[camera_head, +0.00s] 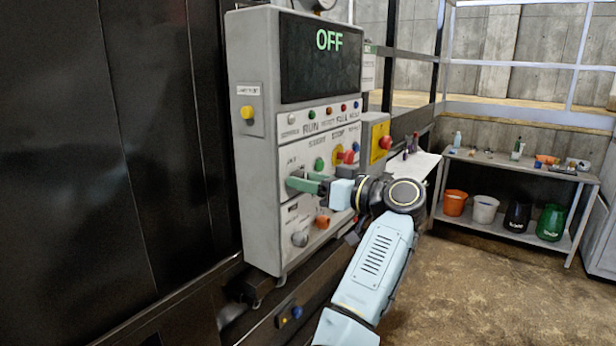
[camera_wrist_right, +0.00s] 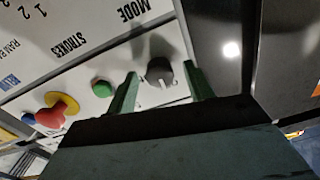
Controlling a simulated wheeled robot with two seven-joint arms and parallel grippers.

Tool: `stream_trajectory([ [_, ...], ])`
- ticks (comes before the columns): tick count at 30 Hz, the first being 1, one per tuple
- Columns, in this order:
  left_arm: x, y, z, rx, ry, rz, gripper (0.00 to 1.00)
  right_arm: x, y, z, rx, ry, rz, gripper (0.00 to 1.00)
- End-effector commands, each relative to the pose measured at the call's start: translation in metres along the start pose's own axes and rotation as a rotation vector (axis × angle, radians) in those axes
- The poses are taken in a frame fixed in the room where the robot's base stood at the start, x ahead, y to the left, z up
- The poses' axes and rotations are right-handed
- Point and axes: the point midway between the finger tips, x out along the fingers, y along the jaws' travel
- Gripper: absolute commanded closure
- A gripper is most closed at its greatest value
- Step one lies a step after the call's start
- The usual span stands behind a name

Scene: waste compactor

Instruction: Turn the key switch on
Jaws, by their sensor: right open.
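The grey control cabinet (camera_head: 256,50) stands in the middle left of the head view, its screen (camera_head: 320,58) reading OFF in green. In the right wrist view, a round grey switch (camera_wrist_right: 160,73) with a pale bar across it looks like the key switch; no separate key can be made out. My right gripper (camera_head: 296,181) is at the cabinet front in the head view, hiding this switch there. In the wrist view its green fingers (camera_wrist_right: 160,69) are open, one on each side of the switch; contact cannot be told. My left gripper is not in view.
A green button (camera_head: 319,164) and a red knob on a yellow base (camera_head: 338,155) sit close to the right of my gripper. A grey knob (camera_head: 300,238) and an orange one (camera_head: 322,221) are below. A shelf (camera_head: 480,157) with buckets stands back right; the floor there is clear.

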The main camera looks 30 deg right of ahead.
Motion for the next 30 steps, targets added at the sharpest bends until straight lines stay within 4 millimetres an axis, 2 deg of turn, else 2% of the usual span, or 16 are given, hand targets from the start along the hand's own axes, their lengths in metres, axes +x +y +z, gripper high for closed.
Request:
stream_trajectory([
  [11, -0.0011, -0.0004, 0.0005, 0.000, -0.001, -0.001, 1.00, 0.0060, 0.0002, 0.0002, 0.000, 0.000, 0.001, 0.48],
  [21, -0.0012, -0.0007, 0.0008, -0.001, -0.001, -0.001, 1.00, 0.0058, 0.0001, 0.0002, 0.000, 0.000, 0.001, 0.92],
  [30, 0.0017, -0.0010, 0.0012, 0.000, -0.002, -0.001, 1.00, 0.0055, 0.0006, 0.0020, 0.029, -0.003, 0.001, 0.92],
])
